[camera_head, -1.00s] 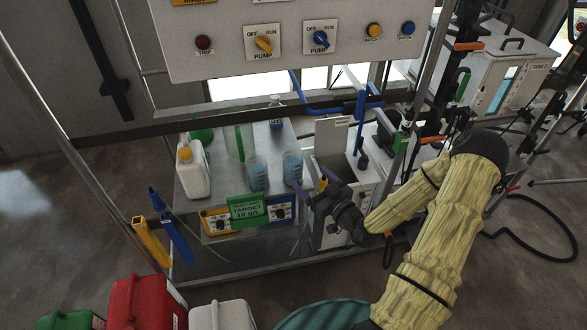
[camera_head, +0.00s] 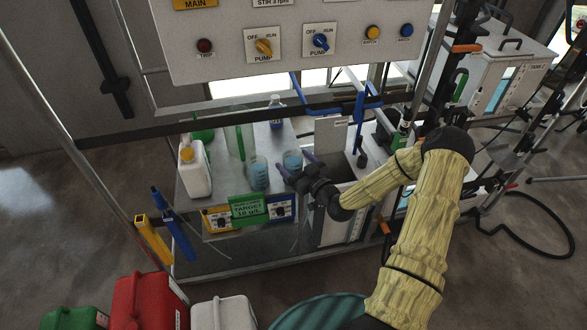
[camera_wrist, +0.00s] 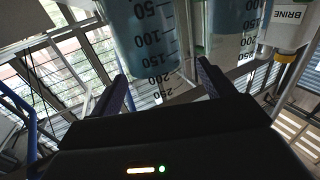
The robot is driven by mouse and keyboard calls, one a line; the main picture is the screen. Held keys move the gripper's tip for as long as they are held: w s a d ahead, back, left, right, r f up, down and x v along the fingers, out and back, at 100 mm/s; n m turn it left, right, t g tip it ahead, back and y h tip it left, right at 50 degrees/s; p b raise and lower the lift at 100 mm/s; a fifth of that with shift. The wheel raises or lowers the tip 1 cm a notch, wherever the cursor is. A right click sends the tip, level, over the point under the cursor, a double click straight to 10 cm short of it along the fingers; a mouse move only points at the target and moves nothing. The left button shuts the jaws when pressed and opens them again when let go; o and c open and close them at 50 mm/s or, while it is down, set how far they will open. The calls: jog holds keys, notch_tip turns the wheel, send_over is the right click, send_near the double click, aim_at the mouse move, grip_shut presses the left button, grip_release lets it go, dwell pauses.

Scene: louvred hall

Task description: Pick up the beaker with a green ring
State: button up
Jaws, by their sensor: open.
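I cannot make out a green ring on either. In the wrist view a graduated beaker (camera_wrist: 143,38) shows beyond and between the open fingertips (camera_wrist: 164,82). A second graduated beaker (camera_wrist: 234,32) is to its right, past the right finger. Contact cannot be told.
A white jug (camera_head: 194,170) stands at the bench's left, and a tall cylinder (camera_head: 239,140) behind the beakers. A green target sign (camera_head: 248,208) is at the front edge. A bottle marked BRINE (camera_wrist: 290,25) is in the wrist view. A blue pipe frame (camera_head: 361,105) rises at right.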

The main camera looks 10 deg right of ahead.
aim_at(288, 154)
jog(key=x, duration=0.3)
jog(key=shift+w+p, duration=0.3)
jog(key=shift+p, duration=0.05)
jog(key=c, duration=1.2)
